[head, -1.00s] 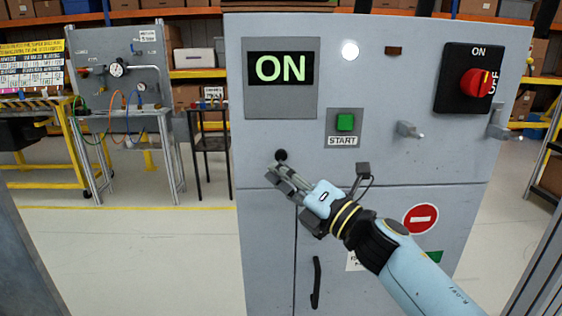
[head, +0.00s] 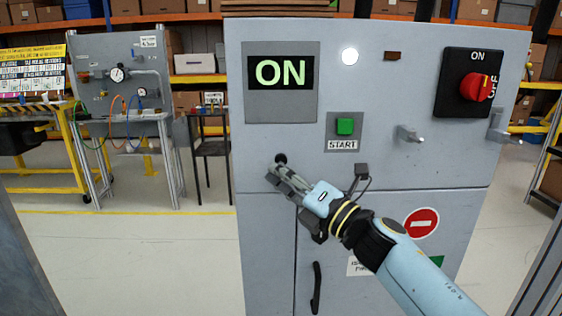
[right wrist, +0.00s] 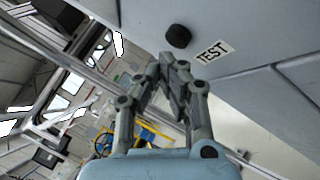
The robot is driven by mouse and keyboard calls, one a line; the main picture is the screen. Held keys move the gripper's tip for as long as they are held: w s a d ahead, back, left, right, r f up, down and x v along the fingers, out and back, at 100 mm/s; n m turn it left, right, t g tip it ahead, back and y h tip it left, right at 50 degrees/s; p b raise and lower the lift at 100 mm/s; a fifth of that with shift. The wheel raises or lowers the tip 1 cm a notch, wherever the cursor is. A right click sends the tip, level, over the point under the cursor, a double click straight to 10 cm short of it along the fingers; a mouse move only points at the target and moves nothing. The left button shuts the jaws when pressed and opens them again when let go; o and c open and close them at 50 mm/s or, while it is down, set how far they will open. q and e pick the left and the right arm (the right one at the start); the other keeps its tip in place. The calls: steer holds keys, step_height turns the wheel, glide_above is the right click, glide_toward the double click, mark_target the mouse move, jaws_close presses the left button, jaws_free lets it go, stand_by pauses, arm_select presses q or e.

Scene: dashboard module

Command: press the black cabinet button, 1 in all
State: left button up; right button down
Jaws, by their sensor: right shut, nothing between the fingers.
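The black button (head: 281,158) sits on the front of the grey cabinet (head: 390,80), left of centre and above the door seam. In the right wrist view the black button (right wrist: 178,36) stands out from the panel beside a TEST label (right wrist: 215,51). My right gripper (head: 276,170) is shut and empty, its fingertips just below the button in the head view. In the right wrist view the fingertips (right wrist: 170,62) appear a little short of the button, with a small gap in the picture; contact cannot be made out. My left gripper is out of view.
A gauge bench (head: 125,110) stands at the left. Floor between is clear.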

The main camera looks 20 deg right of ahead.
steer(key=shift+w, duration=0.1)
stand_by(0.6)
steer(key=shift+w+d, duration=0.1)
steer(key=shift+w, duration=0.25)
steer(key=shift+w+d, duration=0.1)
steer(key=shift+w, duration=0.3)
stand_by(0.6)
steer(key=shift+s, duration=0.1)
steer(key=shift+s+a, duration=0.2)
steer(key=shift+s, duration=0.55)
steer(key=s, duration=0.2)
steer(key=s+a+p, duration=0.1)
steer(key=s, duration=0.1)
steer(key=shift+s+a+p, duration=0.2)
steer(key=shift+s+p, duration=0.1)
steer(key=shift+s, duration=0.1)
